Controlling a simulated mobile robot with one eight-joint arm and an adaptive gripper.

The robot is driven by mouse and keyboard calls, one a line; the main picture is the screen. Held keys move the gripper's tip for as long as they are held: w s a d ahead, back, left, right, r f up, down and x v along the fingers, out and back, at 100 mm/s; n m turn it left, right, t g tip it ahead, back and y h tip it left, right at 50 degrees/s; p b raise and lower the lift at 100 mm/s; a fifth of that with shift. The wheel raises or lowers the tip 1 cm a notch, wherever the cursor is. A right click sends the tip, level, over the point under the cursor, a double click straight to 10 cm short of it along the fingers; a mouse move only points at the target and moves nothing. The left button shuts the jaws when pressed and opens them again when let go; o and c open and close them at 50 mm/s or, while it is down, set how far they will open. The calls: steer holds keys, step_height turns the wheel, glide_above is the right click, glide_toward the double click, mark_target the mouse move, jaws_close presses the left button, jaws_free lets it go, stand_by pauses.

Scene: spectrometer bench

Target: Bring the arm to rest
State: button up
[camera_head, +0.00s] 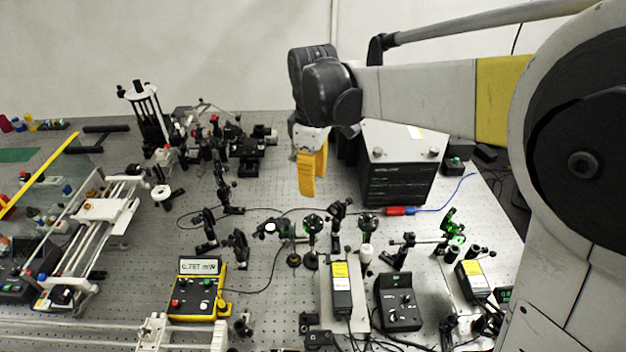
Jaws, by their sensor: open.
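My gripper (309,190) has yellow fingers and hangs pointing down from my arm, in the upper middle of the head view. It is above the optical bench (130,237), in front of and left of a black box with a light top (397,180). The fingers overlap in this view, so the gap between them is hard to see. I see nothing held in them. My arm reaches in from the right, with its forearm roughly level above the bench.
Several optical mounts (311,225) stand below the gripper. A yellow power meter (198,288) sits front left, and a rail stage (105,210) stands left. A black controller (398,302) is front right. Cables cross the bench. Some bare bench shows left of centre.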

steer(key=s+d+f+m+t+b, duration=0.3)
steer(key=s+d+f+m+b, duration=0.3)
steer(key=s, duration=0.3)
steer(key=s+d+f+m+t+b, duration=0.4)
steer(key=s+d+f+m+b, duration=0.2)
steer(key=s+d+m+b, duration=0.1)
steer(key=shift+s+d+f+m+b, duration=0.3)
steer(key=shift+s+d+b, duration=0.35)
steer(key=shift+s+d, duration=0.45)
steer(key=shift+w+d, duration=0.15)
steer(key=shift+d, duration=0.05)
